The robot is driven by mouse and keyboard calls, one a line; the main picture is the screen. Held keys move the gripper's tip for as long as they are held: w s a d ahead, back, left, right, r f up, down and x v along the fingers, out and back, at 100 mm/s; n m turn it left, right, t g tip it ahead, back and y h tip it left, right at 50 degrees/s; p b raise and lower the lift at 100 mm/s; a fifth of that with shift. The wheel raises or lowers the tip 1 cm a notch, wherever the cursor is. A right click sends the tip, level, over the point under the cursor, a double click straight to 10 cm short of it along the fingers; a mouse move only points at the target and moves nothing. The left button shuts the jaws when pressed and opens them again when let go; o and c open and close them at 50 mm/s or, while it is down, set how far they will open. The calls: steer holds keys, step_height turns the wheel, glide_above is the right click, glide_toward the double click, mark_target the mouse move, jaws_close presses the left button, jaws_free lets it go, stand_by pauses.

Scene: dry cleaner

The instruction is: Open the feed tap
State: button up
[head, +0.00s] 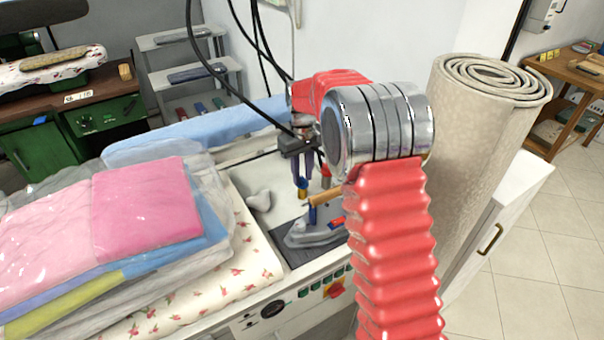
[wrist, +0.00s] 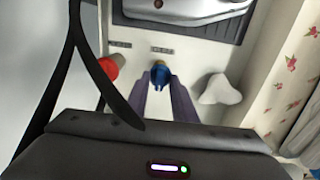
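A small tap with a blue handle and some brass colour (wrist: 160,74) stands on the pale board of the ironing unit. It also shows in the head view (head: 302,188), just under my gripper. My gripper (head: 302,178) points down with its two purple-grey fingers apart. In the wrist view the fingers (wrist: 162,82) reach toward the tap, with the blue handle at the gap between their tips. I cannot tell whether either finger touches it. A red knob (wrist: 112,66) stands left of the tap in the wrist view, outside the fingers.
A steam iron (head: 312,234) rests on a dark mat beyond the tap. A white lump-shaped piece (wrist: 220,90) stands right of the fingers. A black cable (wrist: 90,60) hangs close on the left. Bagged folded laundry (head: 110,225) and a rolled carpet (head: 480,150) flank the unit.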

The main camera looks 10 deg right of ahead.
jaws_close()
steer(key=shift+m, duration=0.3)
steer(key=m, duration=1.7)
stand_by(0.4)
steer(key=shift+m, duration=0.3)
steer(key=shift+o, duration=0.9)
jaws_free()
